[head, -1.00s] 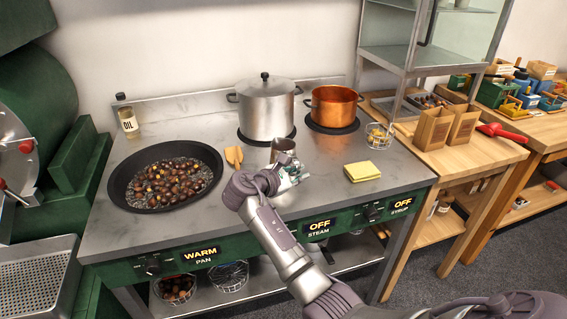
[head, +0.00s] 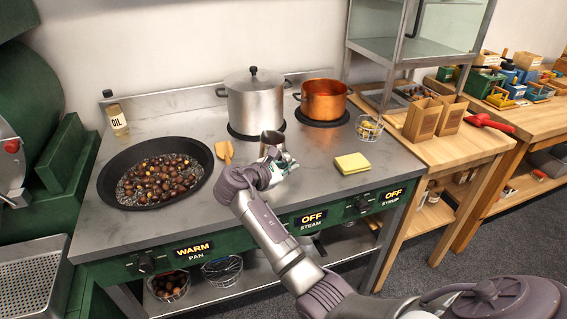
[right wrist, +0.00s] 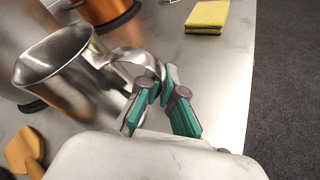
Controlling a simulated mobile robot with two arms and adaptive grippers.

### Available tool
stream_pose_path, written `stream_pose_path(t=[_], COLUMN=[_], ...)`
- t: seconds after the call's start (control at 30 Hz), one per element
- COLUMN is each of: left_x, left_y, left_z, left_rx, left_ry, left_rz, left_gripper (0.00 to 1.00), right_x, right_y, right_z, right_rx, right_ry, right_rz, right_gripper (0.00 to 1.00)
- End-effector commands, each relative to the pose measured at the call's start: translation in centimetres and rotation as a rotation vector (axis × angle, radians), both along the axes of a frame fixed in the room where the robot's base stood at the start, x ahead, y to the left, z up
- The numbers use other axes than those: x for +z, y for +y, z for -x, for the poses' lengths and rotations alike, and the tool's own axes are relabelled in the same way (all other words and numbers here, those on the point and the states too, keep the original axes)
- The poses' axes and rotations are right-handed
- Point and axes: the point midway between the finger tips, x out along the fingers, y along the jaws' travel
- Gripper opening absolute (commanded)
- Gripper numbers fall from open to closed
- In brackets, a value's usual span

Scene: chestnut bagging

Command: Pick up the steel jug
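The steel jug (head: 272,141) stands on the grey worktop in front of the big pot, partly hidden by my right gripper (head: 286,161) in the head view. In the right wrist view the open-topped jug (right wrist: 72,75) fills the upper left, with its curved handle (right wrist: 128,58) toward my fingers. My right gripper (right wrist: 162,80) has its green-padded fingers drawn close together at the tips, with the outer bend of the handle between them. I see no clear gap between the jug and the worktop. My left gripper is in neither view.
A steel pot (head: 253,104) and a copper pot (head: 324,101) stand behind the jug. A pan of chestnuts (head: 205,160) and a wooden utensil (head: 225,151) lie to the left. A yellow sponge (head: 352,163) and a small wire basket (head: 368,128) are to the right.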

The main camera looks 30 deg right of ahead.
Motion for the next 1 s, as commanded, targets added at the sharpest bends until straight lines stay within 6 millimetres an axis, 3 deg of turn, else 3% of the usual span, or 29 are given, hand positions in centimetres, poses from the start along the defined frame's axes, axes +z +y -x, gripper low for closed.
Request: stream_pose_path(t=[0.27,0.57,1.0], left_x=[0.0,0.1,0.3], left_y=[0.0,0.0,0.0], left_z=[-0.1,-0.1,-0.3], left_rx=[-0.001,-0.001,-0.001], left_ry=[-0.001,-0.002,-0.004], left_rz=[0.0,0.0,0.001], left_gripper=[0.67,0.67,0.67], right_x=[1.2,4.1,7.2], right_y=[0.0,0.0,-3.4], right_z=[-0.1,-0.1,3.9], right_rx=[-0.001,-0.001,-0.002], right_ry=[-0.006,-0.007,-0.006], right_rz=[0.001,0.001,0.003], right_gripper=[0.0,0.0,0.0])
